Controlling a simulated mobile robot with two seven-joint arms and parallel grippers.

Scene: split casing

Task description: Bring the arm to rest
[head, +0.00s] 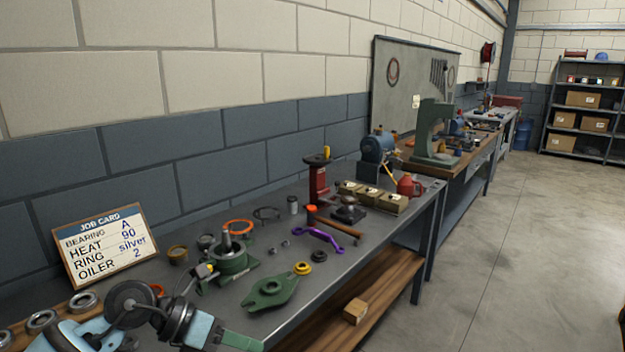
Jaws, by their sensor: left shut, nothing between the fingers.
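My left arm comes in at the bottom left, and my left gripper (243,342) seems to be the green-tipped end at the bottom edge, in front of the bench. It looks shut, with nothing seen in it. The green lower casing (232,262) stands on the bench with a shaft upright in it. The flat green cover (270,292) lies apart from it, nearer the bench edge. My right gripper is not in view.
The grey bench (205,300) carries bearings (83,302), a yellow ring (302,268), a purple tool (320,237), a hammer (337,225) and a red stand (319,185). A job card (104,243) leans at the left. The floor (500,270) at the right is clear.

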